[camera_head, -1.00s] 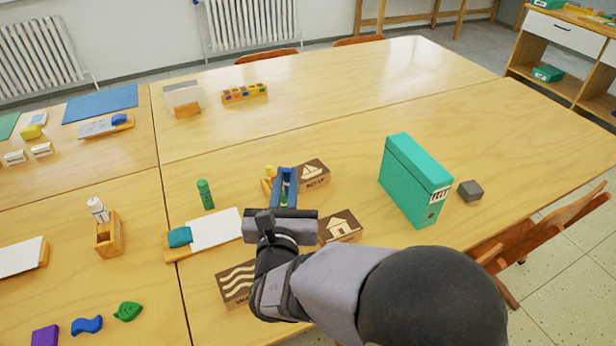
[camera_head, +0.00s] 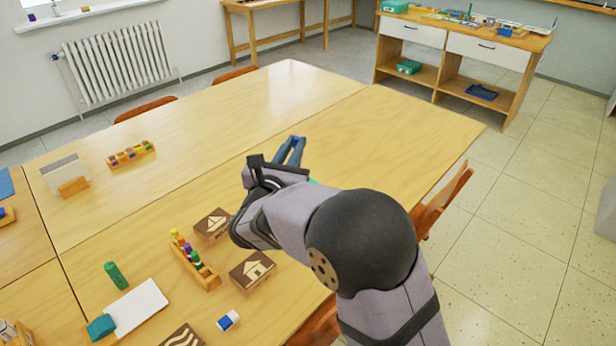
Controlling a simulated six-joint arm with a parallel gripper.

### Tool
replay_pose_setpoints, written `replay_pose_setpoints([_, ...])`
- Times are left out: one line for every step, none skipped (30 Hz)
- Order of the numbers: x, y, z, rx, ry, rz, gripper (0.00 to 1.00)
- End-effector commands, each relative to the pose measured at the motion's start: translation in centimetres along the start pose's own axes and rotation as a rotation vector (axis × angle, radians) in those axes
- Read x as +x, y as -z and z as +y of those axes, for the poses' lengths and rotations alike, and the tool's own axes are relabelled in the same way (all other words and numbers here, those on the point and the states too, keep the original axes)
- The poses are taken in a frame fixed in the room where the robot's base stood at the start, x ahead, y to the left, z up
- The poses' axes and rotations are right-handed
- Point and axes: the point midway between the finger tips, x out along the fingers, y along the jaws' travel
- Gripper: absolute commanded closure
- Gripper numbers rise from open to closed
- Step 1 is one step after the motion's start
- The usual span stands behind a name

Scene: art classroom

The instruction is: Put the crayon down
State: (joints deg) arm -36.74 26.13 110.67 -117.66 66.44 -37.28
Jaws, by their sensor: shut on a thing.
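My gripper (camera_head: 291,152), with blue fingers, is held over the right-hand part of the wooden table (camera_head: 400,125). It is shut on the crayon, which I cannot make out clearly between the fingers. A wooden crayon rack (camera_head: 208,280) stands on the table to the left of and nearer than my gripper. It holds several crayons with yellow, red, purple and green showing. The teal box is almost wholly hidden behind my arm; only a sliver shows.
Stamp blocks with a boat (camera_head: 212,224) and a house (camera_head: 253,270) flank the rack. A blue-and-white eraser (camera_head: 228,320), a green glue stick (camera_head: 115,275) and a white pad (camera_head: 137,307) lie nearer. A paint rack (camera_head: 131,153) stands farther back. The table beyond my gripper is clear.

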Motion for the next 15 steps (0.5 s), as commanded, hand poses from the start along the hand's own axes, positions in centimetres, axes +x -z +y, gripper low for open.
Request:
replay_pose_setpoints([0.8, -1.1, -0.3, 0.004, 0.032, -0.002, 1.0])
replay_pose_setpoints([1.2, -1.5, -0.5, 0.004, 0.048, -0.002, 1.0])
replay_pose_setpoints([1.4, -1.8, -0.4, 0.003, 0.063, -0.001, 1.0])
replay_pose_setpoints([1.6, -2.1, -0.4, 0.003, 0.074, -0.001, 1.0])
replay_pose_setpoints([1.7, -2.4, -0.4, 0.003, 0.085, -0.001, 1.0])
replay_pose_setpoints([1.9, -2.9, -0.5, 0.002, 0.098, -0.001, 1.0])
replay_pose_setpoints([2.0, -3.1, -0.5, 0.002, 0.108, -0.001, 1.0])
replay_pose_setpoints([2.0, -3.4, -0.6, 0.001, 0.117, -0.001, 1.0])
replay_pose_setpoints([2.1, -3.6, -0.7, 0.001, 0.128, 0.0, 1.0])
replay_pose_setpoints([2.2, -3.7, -0.7, 0.001, 0.135, 0.0, 1.0])
replay_pose_setpoints([2.2, -3.8, -0.8, -0.001, 0.142, 0.0, 1.0])
replay_pose_setpoints([2.3, -3.8, -0.9, -0.001, 0.151, 0.001, 1.0])
replay_pose_setpoints([2.2, -3.5, -1.0, -0.002, 0.158, 0.002, 1.0])
replay_pose_setpoints([2.2, -3.4, -1.1, -0.002, 0.162, 0.001, 1.0])
replay_pose_setpoints([2.2, -3.3, -1.2, -0.002, 0.164, 0.001, 1.0])
